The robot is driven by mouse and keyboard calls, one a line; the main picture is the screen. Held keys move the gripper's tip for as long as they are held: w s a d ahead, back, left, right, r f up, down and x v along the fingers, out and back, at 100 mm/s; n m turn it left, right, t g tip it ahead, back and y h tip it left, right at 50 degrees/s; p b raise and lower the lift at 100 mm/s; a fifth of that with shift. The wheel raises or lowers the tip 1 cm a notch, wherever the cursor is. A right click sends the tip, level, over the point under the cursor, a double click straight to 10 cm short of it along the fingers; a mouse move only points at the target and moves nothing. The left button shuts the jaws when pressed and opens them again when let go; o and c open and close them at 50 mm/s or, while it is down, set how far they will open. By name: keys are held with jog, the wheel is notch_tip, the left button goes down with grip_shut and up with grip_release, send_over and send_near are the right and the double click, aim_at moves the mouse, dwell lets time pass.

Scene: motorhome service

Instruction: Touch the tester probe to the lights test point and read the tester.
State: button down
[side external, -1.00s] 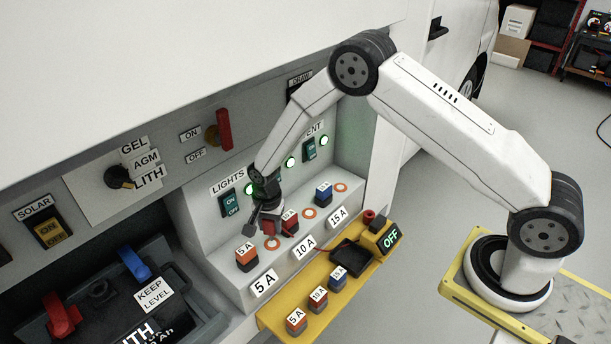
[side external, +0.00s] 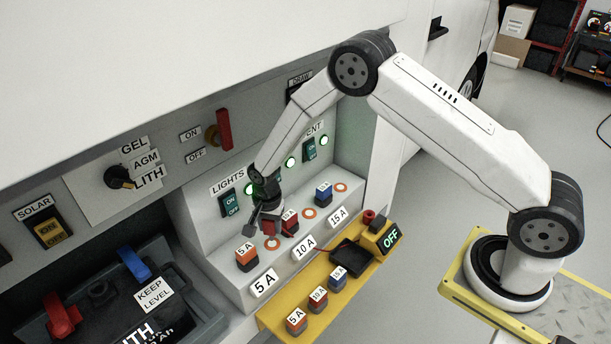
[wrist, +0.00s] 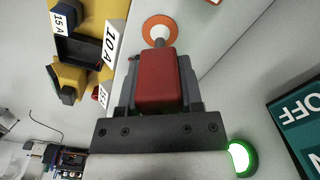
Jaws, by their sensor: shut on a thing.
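My gripper (side external: 268,226) is shut on the red tester probe (wrist: 158,82), which also shows between the fingers in the side view. In the wrist view its grey metal tip points at the white centre of an orange ring test point (wrist: 160,25). The tip overlaps the ring's edge; I cannot tell whether it touches. In the side view that ring (side external: 271,244) lies below the LIGHTS label (side external: 227,186) and switch (side external: 230,203), beside the 5 A fuse. The tester (side external: 388,238) is on the yellow tray and its display reads OFF.
An orange 5 A fuse (side external: 247,257), a red fuse (side external: 290,222) and a blue fuse (side external: 323,193) stand close by on the ledge. The yellow tray (side external: 275,318) in front holds several spare fuses and a dark holder (side external: 350,255).

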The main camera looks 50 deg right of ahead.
jog(key=shift+f, duration=0.65)
jog(key=shift+r, duration=0.15)
dwell(1.5)
jog(key=shift+r, duration=3.85)
jog(key=shift+r, duration=0.1)
jog(key=shift+s+d+r, duration=0.1)
jog(key=shift+s+d+r+n, duration=0.3)
jog(key=shift+r+n, duration=0.15)
jog(key=shift+n, duration=0.15)
jog(key=s+d+r+n, duration=0.6)
jog(key=s+r+n, duration=0.2)
jog(key=n, duration=0.2)
jog(key=shift+s+r+n, duration=0.25)
jog(key=shift+r+n, duration=0.15)
